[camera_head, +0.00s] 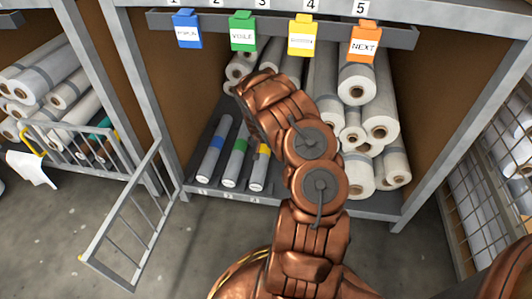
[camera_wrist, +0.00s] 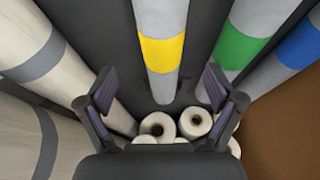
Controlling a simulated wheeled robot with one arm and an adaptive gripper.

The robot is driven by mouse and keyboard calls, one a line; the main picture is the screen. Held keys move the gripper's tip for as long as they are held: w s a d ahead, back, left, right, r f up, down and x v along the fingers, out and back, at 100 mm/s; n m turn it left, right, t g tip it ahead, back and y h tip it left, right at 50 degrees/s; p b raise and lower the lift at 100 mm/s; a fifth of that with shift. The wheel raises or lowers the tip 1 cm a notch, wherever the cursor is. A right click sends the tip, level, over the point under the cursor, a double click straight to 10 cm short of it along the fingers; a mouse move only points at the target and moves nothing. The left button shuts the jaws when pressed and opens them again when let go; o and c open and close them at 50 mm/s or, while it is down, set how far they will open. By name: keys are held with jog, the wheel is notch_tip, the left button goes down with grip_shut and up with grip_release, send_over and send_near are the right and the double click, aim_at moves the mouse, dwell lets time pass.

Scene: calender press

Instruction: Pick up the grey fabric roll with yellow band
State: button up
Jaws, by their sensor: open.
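The grey fabric roll with the yellow band (camera_head: 258,172) lies on the shelf floor, rightmost of three banded rolls. My copper arm hides part of it in the head view. In the wrist view the yellow-banded roll (camera_wrist: 162,52) runs down from the top edge, between the lines of my two fingers. My gripper (camera_wrist: 159,78) is open, with its dark fingers apart on either side of the roll's lower part. Nothing is held. Whether the fingers are level with the roll or above it, I cannot tell. The head view does not show the fingers clearly.
The green-banded roll (camera_head: 236,163) and blue-banded roll (camera_head: 211,160) lie beside it. Plain white rolls (camera_head: 356,92) are stacked to the right. Coloured tags (camera_head: 303,37) hang from the upper rail. A grey open gate (camera_head: 128,213) stands at left.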

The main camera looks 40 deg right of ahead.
aim_at(264, 149)
jog(key=shift+b+x, duration=2.85)
jog(key=shift+x, duration=0.9)
jog(key=shift+w, duration=0.1)
jog(key=c, duration=1.6)
jog(key=shift+r, duration=0.15)
notch_tip(264, 149, up, 5)
jog(key=p, duration=0.3)
jog(key=shift+w+f, duration=0.1)
jog(key=shift+f, duration=0.15)
jog(key=s+a+p, duration=0.2)
jog(key=a, duration=0.2)
jog(key=s+a+p, duration=0.3)
jog(key=a, duration=0.2)
jog(key=s+a+p, duration=0.2)
jog(key=a, duration=0.3)
jog(key=shift+s+r+p, duration=0.2)
jog(key=shift+s+p, duration=0.15)
jog(key=shift+s, duration=0.05)
